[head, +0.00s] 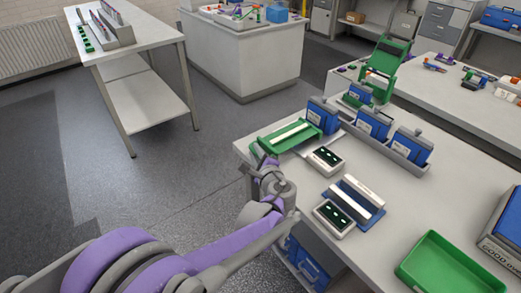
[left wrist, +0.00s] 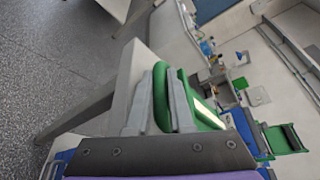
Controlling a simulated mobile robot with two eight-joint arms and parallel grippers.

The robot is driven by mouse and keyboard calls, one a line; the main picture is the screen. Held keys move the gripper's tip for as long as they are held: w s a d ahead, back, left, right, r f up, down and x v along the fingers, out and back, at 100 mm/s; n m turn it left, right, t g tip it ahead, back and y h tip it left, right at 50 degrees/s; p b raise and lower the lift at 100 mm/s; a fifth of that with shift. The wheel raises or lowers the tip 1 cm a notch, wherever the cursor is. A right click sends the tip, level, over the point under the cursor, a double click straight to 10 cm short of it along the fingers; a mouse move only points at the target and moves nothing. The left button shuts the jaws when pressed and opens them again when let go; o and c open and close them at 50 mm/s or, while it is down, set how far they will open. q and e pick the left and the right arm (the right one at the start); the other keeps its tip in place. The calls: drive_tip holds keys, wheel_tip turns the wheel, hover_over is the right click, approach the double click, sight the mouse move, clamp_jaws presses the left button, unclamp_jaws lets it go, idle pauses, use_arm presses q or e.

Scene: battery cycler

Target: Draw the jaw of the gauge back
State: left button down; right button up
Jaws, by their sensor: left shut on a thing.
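The gauge (head: 288,135) is a green body with a white strip along it. It lies at the left corner of the near table. My left gripper (head: 262,160) is at its left end and is shut on a green upright piece, which looks like the gauge's jaw (left wrist: 160,95). In the left wrist view the grey fingers of my left gripper (left wrist: 163,100) stand on either side of this green piece. The gauge's green body (left wrist: 201,112) with its pale strip lies just right of them. In the head view the fingers hide most of the jaw. My right gripper is out of view.
Several blue units (head: 373,124) stand in a row behind. A green tray (head: 450,268) is at the front right.

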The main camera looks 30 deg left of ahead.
use_arm(q)
drive_tip(key=c, duration=1.1)
unclamp_jaws()
drive_tip(key=shift+s+a+f, duration=0.1)
drive_tip(key=shift+s, duration=0.1)
drive_tip(key=shift+c, duration=0.2)
drive_tip(key=shift+o, duration=0.3)
drive_tip(key=shift+s, duration=0.1)
drive_tip(key=shift+d, duration=0.2)
drive_tip(key=v, duration=1)
drive_tip(key=shift+s+p, duration=0.25)
drive_tip(key=shift+p, duration=0.15)
drive_tip(key=shift+d, duration=0.1)
